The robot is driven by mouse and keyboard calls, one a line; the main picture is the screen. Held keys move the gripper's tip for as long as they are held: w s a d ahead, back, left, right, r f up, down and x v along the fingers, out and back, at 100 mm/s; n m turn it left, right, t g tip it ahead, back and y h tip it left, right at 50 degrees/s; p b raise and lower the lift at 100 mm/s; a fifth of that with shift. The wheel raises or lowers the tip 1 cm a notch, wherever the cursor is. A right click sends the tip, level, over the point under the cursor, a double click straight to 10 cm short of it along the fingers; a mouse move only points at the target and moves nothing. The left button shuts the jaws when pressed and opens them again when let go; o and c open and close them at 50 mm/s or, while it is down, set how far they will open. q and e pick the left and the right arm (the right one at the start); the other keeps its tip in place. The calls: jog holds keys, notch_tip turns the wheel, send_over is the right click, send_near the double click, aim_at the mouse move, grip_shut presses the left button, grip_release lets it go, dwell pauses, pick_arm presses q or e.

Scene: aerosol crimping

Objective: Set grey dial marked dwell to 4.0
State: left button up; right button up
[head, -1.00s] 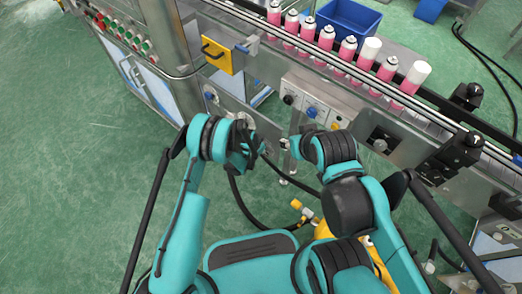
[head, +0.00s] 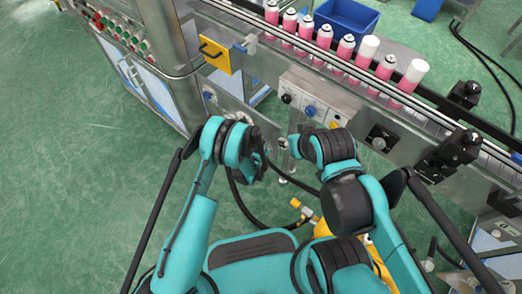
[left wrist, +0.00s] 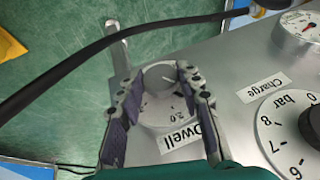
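In the left wrist view, the grey dial (left wrist: 160,108) sits on a metal panel, with a round raised knob and the figure 2.0 on its face. Its white label (left wrist: 180,137) reads Dwell upside down. My left gripper (left wrist: 160,80) has its two fingers spread, one on each side of the knob. I cannot tell whether they touch it. In the head view, my left gripper (head: 252,167) is low in front of the machine, and I cannot make out the dial there. My right arm is bent in front of the machine; its gripper is hidden.
Close by are a larger dial labelled Charge (left wrist: 292,135) and a gauge with a red needle (left wrist: 300,28). A black cable (left wrist: 75,62) crosses the left wrist view. Pink cans (head: 345,46) stand on the conveyor above a knob panel (head: 318,98). Green floor is open at left.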

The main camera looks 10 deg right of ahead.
pick_arm(q)
jog(key=o, duration=0.3)
notch_tip(320, 180, up, 10)
dwell(0.5)
